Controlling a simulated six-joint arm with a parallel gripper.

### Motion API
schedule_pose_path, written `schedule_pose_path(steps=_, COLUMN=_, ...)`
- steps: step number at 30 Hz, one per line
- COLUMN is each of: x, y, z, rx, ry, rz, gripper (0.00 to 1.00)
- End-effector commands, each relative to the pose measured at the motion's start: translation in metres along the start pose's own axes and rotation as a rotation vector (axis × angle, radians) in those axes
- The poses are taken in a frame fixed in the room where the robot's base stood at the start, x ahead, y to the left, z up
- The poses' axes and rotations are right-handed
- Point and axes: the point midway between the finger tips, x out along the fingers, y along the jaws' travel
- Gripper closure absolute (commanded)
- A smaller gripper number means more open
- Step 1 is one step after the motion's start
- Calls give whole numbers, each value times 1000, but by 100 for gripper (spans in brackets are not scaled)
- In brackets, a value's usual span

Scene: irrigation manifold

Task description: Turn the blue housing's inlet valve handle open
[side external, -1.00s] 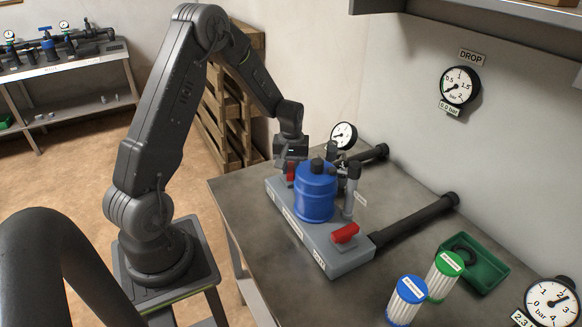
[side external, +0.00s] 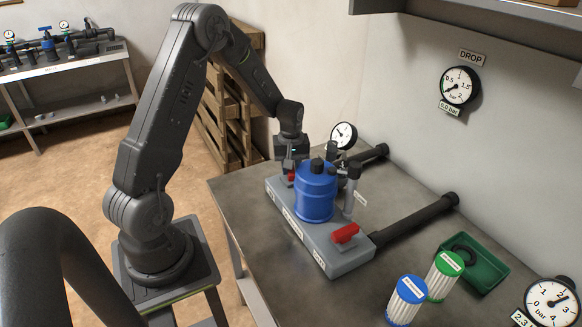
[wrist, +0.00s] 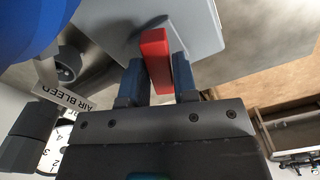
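The blue housing (side external: 316,192) stands upright on a grey base block (side external: 340,262). At the block's far end, a red valve handle (side external: 291,177) is mostly hidden behind my gripper (side external: 289,165) in the side view. In the wrist view, this red handle (wrist: 157,62) stands between the two dark blue fingers of my gripper (wrist: 160,72). The fingers lie close against both its sides and appear shut on it. A second red handle (side external: 346,233) lies at the block's near end, clear of my gripper. The small labels on the block are too small to read.
An upright grey tube (side external: 352,190) and a gauge (side external: 343,135) stand close by the housing. Dark pipes (side external: 415,220) run to the right. Blue-capped (side external: 407,300) and green-capped (side external: 444,277) cartridges and a green tray (side external: 485,272) occupy the near right. The table's left part is clear.

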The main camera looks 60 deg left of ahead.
Motion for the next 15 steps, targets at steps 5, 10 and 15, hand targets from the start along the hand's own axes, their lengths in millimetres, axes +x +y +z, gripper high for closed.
schedule_pose_path(steps=5, x=0, y=0, z=0, rx=1, ry=0, rz=0, gripper=56)
schedule_pose_path(steps=10, x=1, y=0, z=0, rx=1, ry=-1, rz=-1, gripper=52)
schedule_pose_path(steps=15, x=-3, y=0, z=0, rx=1, ry=0, rz=0, gripper=52)
